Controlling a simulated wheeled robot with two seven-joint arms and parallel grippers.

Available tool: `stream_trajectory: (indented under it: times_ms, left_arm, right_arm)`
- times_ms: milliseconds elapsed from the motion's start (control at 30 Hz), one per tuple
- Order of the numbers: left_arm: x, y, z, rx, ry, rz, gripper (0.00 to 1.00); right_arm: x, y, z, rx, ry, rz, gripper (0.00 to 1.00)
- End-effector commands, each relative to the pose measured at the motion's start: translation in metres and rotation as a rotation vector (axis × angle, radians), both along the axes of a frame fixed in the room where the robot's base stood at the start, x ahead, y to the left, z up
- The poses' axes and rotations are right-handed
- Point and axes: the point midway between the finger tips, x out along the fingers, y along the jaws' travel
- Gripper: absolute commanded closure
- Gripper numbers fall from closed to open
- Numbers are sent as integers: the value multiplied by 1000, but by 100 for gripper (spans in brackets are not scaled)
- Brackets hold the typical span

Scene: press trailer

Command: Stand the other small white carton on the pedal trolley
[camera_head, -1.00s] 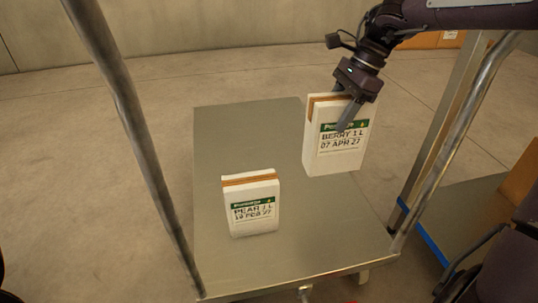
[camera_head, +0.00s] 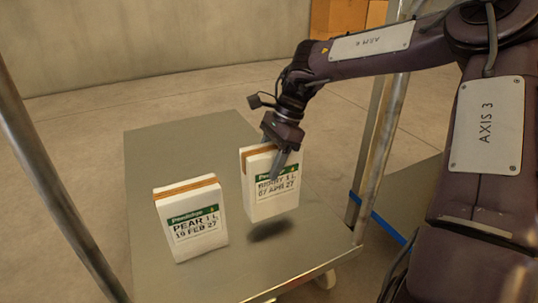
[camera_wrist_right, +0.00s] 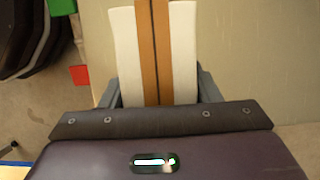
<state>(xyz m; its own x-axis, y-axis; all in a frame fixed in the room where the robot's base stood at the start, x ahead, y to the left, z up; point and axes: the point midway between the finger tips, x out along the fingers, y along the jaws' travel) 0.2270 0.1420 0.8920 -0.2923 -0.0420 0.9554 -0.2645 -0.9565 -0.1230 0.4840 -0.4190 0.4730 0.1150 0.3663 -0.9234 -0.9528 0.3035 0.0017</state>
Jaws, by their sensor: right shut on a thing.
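The small white carton marked BERRY 1 L (camera_head: 268,197) has a green label band and a brown strip on top. My right gripper (camera_head: 284,160) is shut on its top edge and holds it upright above the pedal trolley (camera_head: 180,142). A dark shadow lies on the deck below it, so it appears clear of the deck. In the right wrist view its top (camera_wrist_right: 185,50) sits between the fingers. The other white carton, marked PEAR 1 L (camera_head: 191,232), stands on the trolley deck to the left. My left gripper is not in view.
Metal uprights of the trolley rise at the left (camera_head: 45,180) and right (camera_head: 382,150). Brown boxes (camera_head: 345,17) stand at the back. The deck is bare behind the cartons. A blue-edged surface (camera_head: 410,195) lies to the right.

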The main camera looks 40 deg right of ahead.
Motion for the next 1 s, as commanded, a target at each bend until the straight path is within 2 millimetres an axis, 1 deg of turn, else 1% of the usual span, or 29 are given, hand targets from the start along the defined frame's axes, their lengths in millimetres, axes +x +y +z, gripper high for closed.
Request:
stream_trajectory:
  times_ms: [67,167,333,433,800,833,967,1000]
  left_arm:
    - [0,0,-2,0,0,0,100]
    - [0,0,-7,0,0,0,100]
    - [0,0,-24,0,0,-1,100]
    - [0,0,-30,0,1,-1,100]
    - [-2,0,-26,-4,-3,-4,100]
    - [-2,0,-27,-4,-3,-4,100]
    - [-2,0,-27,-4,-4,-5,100]
    - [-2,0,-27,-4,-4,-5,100]
  right_arm:
    - [1,0,-1,0,-6,2,100]
    - [1,1,-8,0,-5,1,100]
    - [1,1,-33,2,-4,3,100]
    - [1,1,-43,0,-5,3,100]
    - [1,1,-44,1,-5,3,100]
    - [0,0,-46,1,0,1,41]
    - [0,0,-46,1,0,1,24]
    - [0,0,-46,1,0,1,22]
